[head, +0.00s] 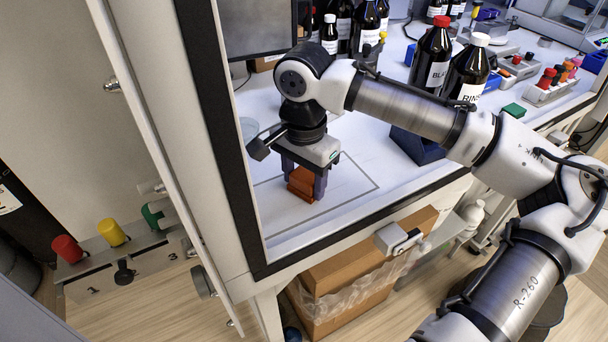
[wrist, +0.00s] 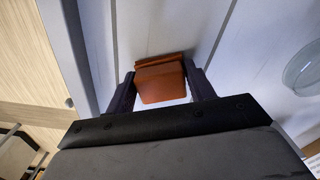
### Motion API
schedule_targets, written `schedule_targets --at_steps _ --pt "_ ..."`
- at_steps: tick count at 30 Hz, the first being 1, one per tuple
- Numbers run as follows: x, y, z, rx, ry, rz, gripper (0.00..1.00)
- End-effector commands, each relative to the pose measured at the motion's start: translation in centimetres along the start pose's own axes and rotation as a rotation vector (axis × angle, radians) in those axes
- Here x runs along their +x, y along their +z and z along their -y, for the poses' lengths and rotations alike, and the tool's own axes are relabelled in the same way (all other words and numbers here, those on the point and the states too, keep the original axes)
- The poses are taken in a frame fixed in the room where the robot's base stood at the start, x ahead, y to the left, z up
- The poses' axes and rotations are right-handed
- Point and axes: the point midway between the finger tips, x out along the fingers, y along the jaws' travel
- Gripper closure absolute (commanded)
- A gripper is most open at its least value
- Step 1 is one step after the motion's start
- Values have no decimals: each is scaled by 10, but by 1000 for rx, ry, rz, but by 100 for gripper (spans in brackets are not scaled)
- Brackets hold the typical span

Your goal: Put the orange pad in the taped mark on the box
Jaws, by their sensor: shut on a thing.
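The orange pad (head: 301,184), a reddish-orange block, is between the two fingers of my gripper (head: 304,178), which is shut on it. The wrist view shows the pad (wrist: 161,82) held between both dark fingertips (wrist: 160,88). My gripper points down over the white surface inside the framed opening. A thin grey rectangular outline (head: 352,201) lies on that surface, around and to the right of the pad in the head view. I cannot tell whether the pad touches the surface. Part of the outline is hidden behind my gripper and the pad.
A dark frame edge (head: 229,150) and open door panel stand left of my arm. Dark bottles (head: 430,55) and a blue block (head: 416,146) stand to the right. A lined cardboard box (head: 345,300) is below the front edge. A round clear dish (wrist: 303,64) lies nearby.

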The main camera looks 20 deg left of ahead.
Motion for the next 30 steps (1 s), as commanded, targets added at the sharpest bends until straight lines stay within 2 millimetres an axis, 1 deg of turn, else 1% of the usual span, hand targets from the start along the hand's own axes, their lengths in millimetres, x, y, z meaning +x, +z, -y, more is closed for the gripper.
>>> schedule_targets --at_steps 6,10,11,15,24,28,30 --pt "0 0 0 0 0 0 68" --pt "4 0 0 0 0 1 68" --pt "3 0 0 0 0 0 43" --pt "3 0 0 0 1 0 25" --pt "1 0 0 0 1 -1 25" --pt "-10 -1 0 1 0 -3 25" --pt "-21 -1 1 1 -1 -2 25"
